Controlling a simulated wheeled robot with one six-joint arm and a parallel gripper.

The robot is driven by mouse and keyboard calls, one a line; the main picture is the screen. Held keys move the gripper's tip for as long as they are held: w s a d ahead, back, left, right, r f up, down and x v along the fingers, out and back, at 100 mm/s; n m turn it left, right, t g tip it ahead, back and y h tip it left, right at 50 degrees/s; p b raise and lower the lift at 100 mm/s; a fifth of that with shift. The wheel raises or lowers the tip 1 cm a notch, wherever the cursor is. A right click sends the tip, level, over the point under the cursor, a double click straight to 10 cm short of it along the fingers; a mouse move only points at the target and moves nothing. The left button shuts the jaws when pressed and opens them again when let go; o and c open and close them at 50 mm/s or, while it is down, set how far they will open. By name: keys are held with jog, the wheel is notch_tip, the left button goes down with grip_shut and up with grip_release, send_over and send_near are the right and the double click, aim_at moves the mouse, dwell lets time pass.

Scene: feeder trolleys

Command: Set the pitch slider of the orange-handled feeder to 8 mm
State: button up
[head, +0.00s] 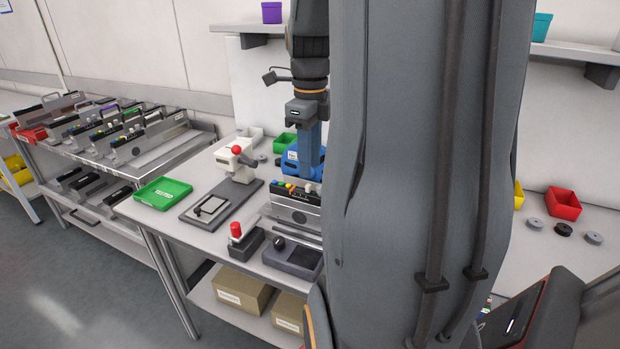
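A feeder (292,212) with a silver side plate stands on the workbench, in front of my arm. Its dark top strip carries small yellow, blue and white parts and a small orange patch. I cannot make out its handle, its pitch slider or any scale at this size. My gripper (308,183) hangs from the blue end of my arm, pointing down at the rear right of this feeder's top. The fingertips are too small and partly hidden, so I cannot tell whether they touch the feeder or are open. My arm hides the feeder's right side.
A trolley (205,137) at the left holds several feeders. The workbench bears a green tray (163,193), a white press-like device (238,163) with a red knob, a red-topped button post (236,232) and a dark box (293,256). A red bin (563,204) stands right.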

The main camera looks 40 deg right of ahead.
aim_at(310, 185)
jog(key=shift+f+p, duration=0.45)
jog(key=shift+f, duration=2.2)
grip_shut()
